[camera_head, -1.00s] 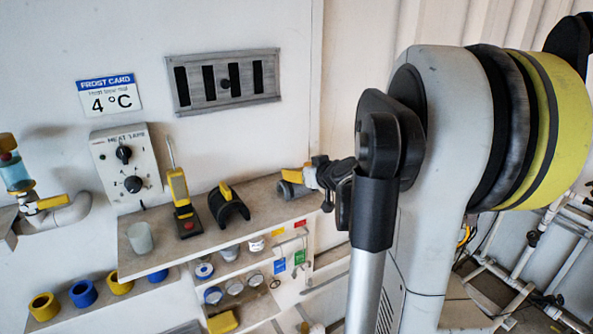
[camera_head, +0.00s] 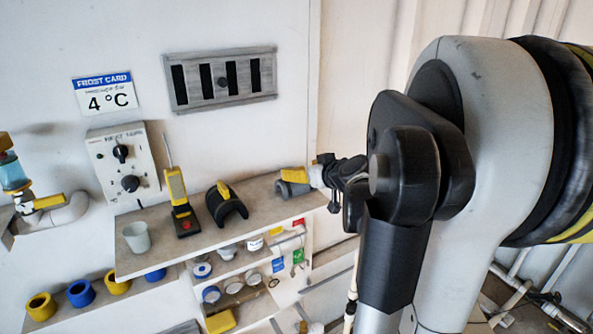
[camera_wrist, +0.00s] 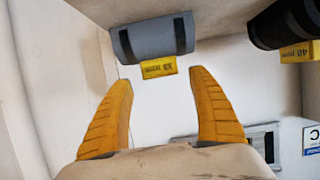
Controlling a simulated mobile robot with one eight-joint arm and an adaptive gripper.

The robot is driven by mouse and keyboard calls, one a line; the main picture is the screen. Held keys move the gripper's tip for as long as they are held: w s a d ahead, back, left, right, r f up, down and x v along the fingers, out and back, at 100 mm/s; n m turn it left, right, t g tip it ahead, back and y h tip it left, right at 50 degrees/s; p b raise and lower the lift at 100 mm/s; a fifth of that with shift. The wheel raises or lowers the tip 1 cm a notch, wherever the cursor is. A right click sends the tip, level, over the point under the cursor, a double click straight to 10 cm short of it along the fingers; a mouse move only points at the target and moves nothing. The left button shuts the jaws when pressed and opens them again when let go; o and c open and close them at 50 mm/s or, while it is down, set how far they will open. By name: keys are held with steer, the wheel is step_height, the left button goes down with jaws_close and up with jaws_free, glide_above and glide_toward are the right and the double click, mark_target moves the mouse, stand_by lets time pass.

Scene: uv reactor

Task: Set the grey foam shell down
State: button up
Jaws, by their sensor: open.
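The grey foam shell (camera_head: 290,189), a half-round piece with a yellow tab, lies at the right end of the upper shelf (camera_head: 262,212). In the wrist view the shell (camera_wrist: 160,38) appears against the shelf surface, with its yellow tab (camera_wrist: 158,68) facing my gripper (camera_wrist: 160,78). The two yellow fingers are spread wide with nothing between them. Their tips stand apart from the shell. In the head view my gripper (camera_head: 317,172) is just right of the shell, partly hidden by its own dark body.
A black shell (camera_head: 226,205) with a yellow tab, a yellow handheld meter (camera_head: 178,198) and a pale cup (camera_head: 137,237) stand further left on the shelf. Lower shelves hold tape rolls (camera_head: 80,292) and small jars. A heat tape box (camera_head: 123,165) hangs on the wall.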

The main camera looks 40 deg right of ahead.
steer(key=v, duration=0.9)
steer(key=w+a+f+n+g+y, duration=0.1)
steer(key=a+f+y, duration=0.1)
steer(key=a, duration=0.7)
steer(key=w+a+f+n+g+y, duration=0.1)
steer(key=a+f, duration=0.1)
steer(key=a, duration=0.6)
steer(key=s+a+f+g, duration=0.2)
steer(key=s+a, duration=0.3)
steer(key=a, duration=0.3)
steer(key=s+a+f+g, duration=0.2)
steer(key=s+a+f, duration=0.1)
steer(key=s+a, duration=0.3)
steer(key=shift+a+f+n, duration=0.15)
steer(key=shift+a+n, duration=0.25)
steer(key=shift+a, duration=0.6)
